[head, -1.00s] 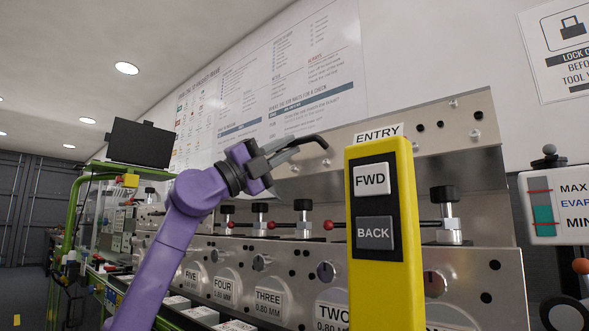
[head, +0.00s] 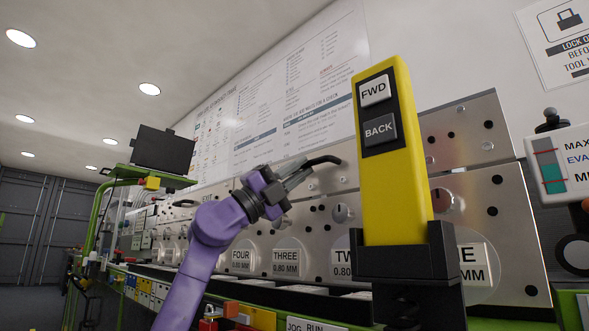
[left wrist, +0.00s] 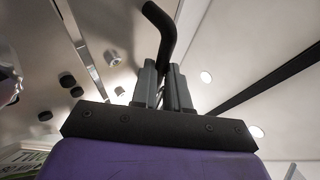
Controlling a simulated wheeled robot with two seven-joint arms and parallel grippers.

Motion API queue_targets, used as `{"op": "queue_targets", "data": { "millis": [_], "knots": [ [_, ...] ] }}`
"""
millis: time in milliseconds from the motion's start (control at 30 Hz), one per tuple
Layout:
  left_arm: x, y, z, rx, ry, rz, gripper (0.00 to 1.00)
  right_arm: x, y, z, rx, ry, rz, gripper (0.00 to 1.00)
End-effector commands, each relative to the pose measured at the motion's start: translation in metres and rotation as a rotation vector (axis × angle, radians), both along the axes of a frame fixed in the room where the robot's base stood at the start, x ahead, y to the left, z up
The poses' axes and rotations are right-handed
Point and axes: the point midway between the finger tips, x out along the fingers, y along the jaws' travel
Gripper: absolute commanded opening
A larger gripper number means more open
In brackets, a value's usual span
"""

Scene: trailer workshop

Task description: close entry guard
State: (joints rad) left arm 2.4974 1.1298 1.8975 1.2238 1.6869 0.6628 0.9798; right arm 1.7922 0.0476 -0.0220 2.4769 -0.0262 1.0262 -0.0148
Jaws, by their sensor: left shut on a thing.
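My left gripper (head: 290,182) is shut on a black bent handle (head: 324,160) at the metal entry guard (head: 325,181). The handle's bent end sticks out past the fingers toward the guard. In the left wrist view the closed fingers (left wrist: 164,90) hold the handle's stem, and its hooked end (left wrist: 160,30) rises above them. The guard is a brushed metal plate with dark holes along the upper front of the machine. A yellow pendant partly hides the plate, so its exact angle is hard to tell. My right gripper is not in view.
The yellow pendant (head: 387,195) with FWD and BACK buttons stands in a black holder (head: 405,262), right of my left gripper. A green frame with a dark screen (head: 163,148) stands at left. A gauge box (head: 560,163) is at far right. Open air lies above the guard.

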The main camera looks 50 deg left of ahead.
Motion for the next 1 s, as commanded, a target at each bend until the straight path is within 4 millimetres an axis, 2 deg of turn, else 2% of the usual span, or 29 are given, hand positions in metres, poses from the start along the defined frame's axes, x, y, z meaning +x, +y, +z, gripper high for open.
{"op": "queue_targets", "data": {
  "millis": [33, 267, 300, 600, 733, 1000],
  "knots": [
    [0.008, 0.002, -0.005, -0.001, 0.017, 0.006, 0.0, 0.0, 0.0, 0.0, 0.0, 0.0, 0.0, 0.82],
    [0.008, 0.002, -0.004, -0.001, 0.017, 0.006, 0.0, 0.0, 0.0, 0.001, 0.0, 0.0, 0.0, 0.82],
    [0.008, 0.002, -0.004, -0.001, 0.017, 0.006, 0.25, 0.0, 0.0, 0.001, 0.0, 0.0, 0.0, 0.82],
    [0.004, 0.003, -0.005, 0.0, 0.012, 0.006, 0.25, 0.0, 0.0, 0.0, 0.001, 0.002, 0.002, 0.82],
    [-0.012, 0.01, -0.018, 0.0, 0.01, 0.008, 0.25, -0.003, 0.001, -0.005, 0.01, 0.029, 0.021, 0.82],
    [-0.062, 0.027, -0.055, -0.003, 0.006, 0.008, 0.25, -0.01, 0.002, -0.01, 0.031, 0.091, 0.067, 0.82]
  ]
}}
